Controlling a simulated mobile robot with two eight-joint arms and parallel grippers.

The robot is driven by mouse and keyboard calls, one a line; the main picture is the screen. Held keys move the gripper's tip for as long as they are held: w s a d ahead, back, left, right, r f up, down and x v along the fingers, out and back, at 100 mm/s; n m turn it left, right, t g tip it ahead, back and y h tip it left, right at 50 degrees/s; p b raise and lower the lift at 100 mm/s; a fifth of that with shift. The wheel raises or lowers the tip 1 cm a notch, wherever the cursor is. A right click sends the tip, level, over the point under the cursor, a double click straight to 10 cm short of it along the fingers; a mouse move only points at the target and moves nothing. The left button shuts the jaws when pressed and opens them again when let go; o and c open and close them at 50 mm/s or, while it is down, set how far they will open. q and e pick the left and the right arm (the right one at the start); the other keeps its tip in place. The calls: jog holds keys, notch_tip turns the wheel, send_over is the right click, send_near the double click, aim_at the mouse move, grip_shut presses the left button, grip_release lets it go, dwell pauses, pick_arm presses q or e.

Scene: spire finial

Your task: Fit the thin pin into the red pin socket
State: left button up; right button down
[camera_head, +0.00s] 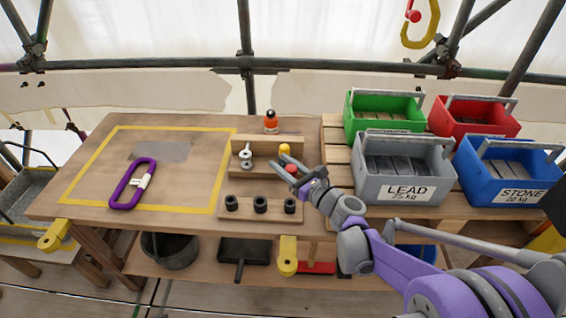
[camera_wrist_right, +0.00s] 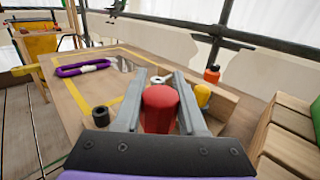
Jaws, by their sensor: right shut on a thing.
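My right gripper (camera_head: 283,165) is shut on a red-headed pin (camera_wrist_right: 160,108), whose red head fills the space between the fingers in the right wrist view. The red head also shows beside the fingers in the head view (camera_head: 291,169). It is over or at the wooden rack (camera_head: 248,172); I cannot tell whether the pin is clear of it, and its shank is hidden. A block (camera_head: 245,213) with three black sockets (camera_head: 260,205) lies in front of the rack. I cannot make out a red marking on any socket. My left gripper is not in view.
A yellow-headed pin (camera_head: 284,149) and pale metal rings (camera_head: 246,153) are at the rack. An orange bottle (camera_head: 271,122) stands behind it. A purple carabiner (camera_head: 132,184) lies inside the taped area. Grey, blue, green and red crates stand on the right.

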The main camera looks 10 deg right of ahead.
jog(key=shift+f+b, duration=1.35)
jog(key=shift+f, duration=0.65)
jog(key=shift+f+b, duration=1.85)
jog(key=shift+f, duration=0.55)
jog(key=shift+c, duration=2)
grip_release()
jog(key=shift+s, duration=0.1)
